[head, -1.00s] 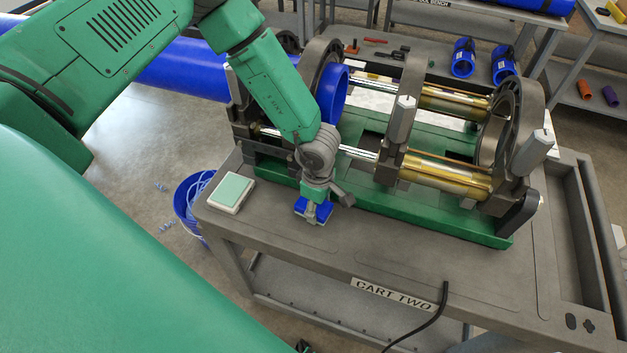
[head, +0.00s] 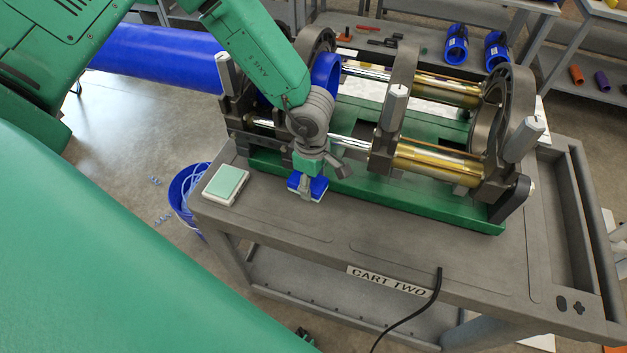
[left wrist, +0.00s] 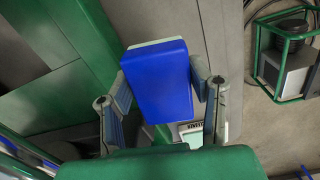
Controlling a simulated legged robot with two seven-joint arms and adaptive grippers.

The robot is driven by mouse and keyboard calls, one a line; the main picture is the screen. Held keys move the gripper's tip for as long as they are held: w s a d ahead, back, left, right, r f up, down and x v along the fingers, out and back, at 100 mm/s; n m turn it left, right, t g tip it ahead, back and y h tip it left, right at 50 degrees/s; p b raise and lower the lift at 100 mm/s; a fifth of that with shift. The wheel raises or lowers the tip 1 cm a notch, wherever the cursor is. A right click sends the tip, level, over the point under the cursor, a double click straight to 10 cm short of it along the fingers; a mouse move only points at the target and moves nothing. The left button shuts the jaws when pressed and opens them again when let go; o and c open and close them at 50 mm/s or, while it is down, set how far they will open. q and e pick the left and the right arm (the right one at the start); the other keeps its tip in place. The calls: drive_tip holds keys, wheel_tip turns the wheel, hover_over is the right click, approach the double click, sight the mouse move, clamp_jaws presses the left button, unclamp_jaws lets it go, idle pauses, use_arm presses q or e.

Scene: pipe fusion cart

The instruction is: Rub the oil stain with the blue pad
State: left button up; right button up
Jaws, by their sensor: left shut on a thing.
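My left gripper (head: 307,190) is shut on the blue pad (head: 319,187), over the cart top just in front of the green machine base. In the left wrist view the pad (left wrist: 157,85) sits between the two fingers, its broad blue face showing and a pale layer along its far edge. I cannot tell whether the pad touches the cart top. No oil stain can be made out; the arm and pad hide part of the surface. My right gripper is not in view.
A pale green-topped tray (head: 226,184) lies on the cart's left corner. The fusion machine (head: 398,130) with clamp rings fills the back, a blue pipe (head: 155,57) entering from the left. A blue bucket (head: 183,190) stands on the floor. The cart's front top (head: 400,245) is clear.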

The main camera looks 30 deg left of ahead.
use_arm(q)
drive_tip(key=shift+r, duration=0.1)
drive_tip(key=shift+r, duration=1.4)
